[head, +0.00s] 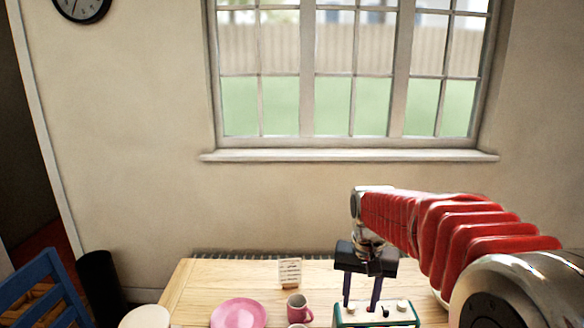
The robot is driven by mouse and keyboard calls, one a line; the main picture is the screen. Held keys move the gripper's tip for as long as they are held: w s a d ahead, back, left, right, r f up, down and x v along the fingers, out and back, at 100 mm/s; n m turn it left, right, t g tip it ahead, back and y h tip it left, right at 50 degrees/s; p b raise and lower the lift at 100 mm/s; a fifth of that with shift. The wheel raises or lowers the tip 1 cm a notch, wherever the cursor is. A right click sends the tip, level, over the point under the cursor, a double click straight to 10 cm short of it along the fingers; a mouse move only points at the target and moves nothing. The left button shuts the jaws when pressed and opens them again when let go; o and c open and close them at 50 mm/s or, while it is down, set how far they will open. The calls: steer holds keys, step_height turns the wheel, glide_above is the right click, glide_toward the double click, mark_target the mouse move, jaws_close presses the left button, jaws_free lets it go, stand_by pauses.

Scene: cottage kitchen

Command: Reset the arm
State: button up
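My red arm reaches in from the lower right in the head view, and its end bends down over the wooden table. My gripper (361,303) has a dark body and two dark fingers pointing down. The fingers are apart, with bare table showing between them, so it is open and empty. The fingertips are at the back edge of a green and white box-shaped appliance (347,319), which is cut off by the bottom of the picture. I cannot tell whether they touch it.
On the wooden table (200,285) are a pink plate (239,313), a pink mug (298,309) and a small card on a stand (290,272). A cream round thing (145,317) is at lower left. A blue chair (45,285) and black bin (99,280) stand left. A window (355,75) is behind.

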steer(key=s+r+n+t, duration=0.1)
steer(key=s+r+t, duration=0.1)
steer(key=s, duration=0.9)
steer(key=s+r+n+t, duration=0.2)
steer(key=s, duration=1)
steer(key=shift+r+t, duration=0.35)
steer(key=shift+t, duration=0.05)
